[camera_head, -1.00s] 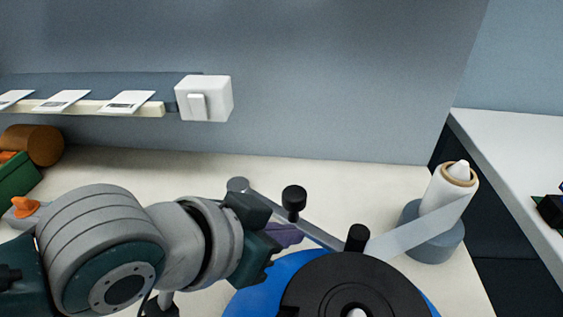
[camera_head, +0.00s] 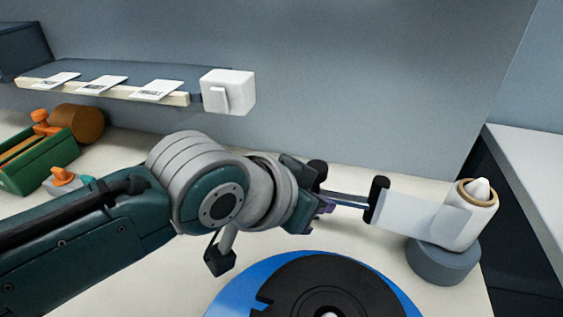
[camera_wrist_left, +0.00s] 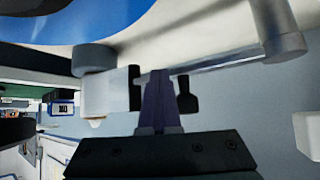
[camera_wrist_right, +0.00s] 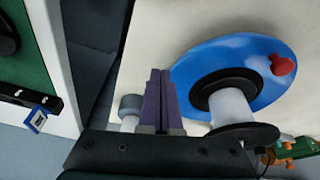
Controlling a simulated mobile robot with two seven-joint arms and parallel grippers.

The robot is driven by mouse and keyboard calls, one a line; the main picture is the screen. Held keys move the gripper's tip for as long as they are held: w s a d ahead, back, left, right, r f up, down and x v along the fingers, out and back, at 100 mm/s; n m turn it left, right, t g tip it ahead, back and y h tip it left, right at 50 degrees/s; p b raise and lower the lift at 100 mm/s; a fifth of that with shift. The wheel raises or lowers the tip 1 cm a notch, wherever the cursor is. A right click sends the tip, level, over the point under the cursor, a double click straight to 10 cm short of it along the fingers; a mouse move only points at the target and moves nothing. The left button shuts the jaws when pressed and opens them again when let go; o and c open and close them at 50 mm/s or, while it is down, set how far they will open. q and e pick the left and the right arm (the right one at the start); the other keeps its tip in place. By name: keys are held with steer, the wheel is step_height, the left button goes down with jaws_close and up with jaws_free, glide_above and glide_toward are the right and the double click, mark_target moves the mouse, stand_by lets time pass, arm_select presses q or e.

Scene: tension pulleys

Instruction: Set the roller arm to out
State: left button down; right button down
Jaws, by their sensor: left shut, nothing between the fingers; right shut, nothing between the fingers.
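The roller arm (camera_head: 347,200) is a thin grey metal bar with a black roller (camera_head: 378,200) at its right end and a black knob (camera_head: 318,170) nearer my gripper. It lies behind the blue and black disc (camera_head: 290,265), apart from its rim. In the left wrist view the bar (camera_wrist_left: 220,61) runs from a metal post to the roller. My left gripper (camera_head: 328,206) is shut and empty, its purple fingers (camera_wrist_left: 158,85) against or very near the bar between roller and knob; contact is unclear. The bar's pivot is hidden in the head view. My right gripper (camera_wrist_right: 158,88) is shut and empty, above the table.
A pale strip (camera_head: 415,217) runs from the roller to a white spool (camera_head: 470,215) on a grey base (camera_head: 443,262). A shelf with labels (camera_head: 100,88) and a white box (camera_head: 228,91) is on the wall. A green crate (camera_head: 38,160) stands left.

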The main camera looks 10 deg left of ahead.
arm_select(q)
steer(key=shift+r, duration=0.1)
stand_by(0.4)
steer(key=p+v, duration=0.3)
steer(key=v, duration=0.7)
steer(key=s+a+n+g+y+p, duration=0.1)
steer(key=s+a+n+g+y, duration=0.15)
steer(key=s+a, duration=0.6)
steer(key=s+a+n+g+y+p, duration=0.25)
steer(key=s+a, duration=0.35)
steer(key=s, duration=0.5)
step_height(320, 180, up, 39)
steer(key=t+p, duration=0.1)
steer(key=p, duration=3.6)
steer(key=shift+w+f+y, duration=0.2)
steer(key=shift+w+y, duration=0.1)
steer(key=shift+w, duration=0.05)
steer(key=shift+d, duration=0.1)
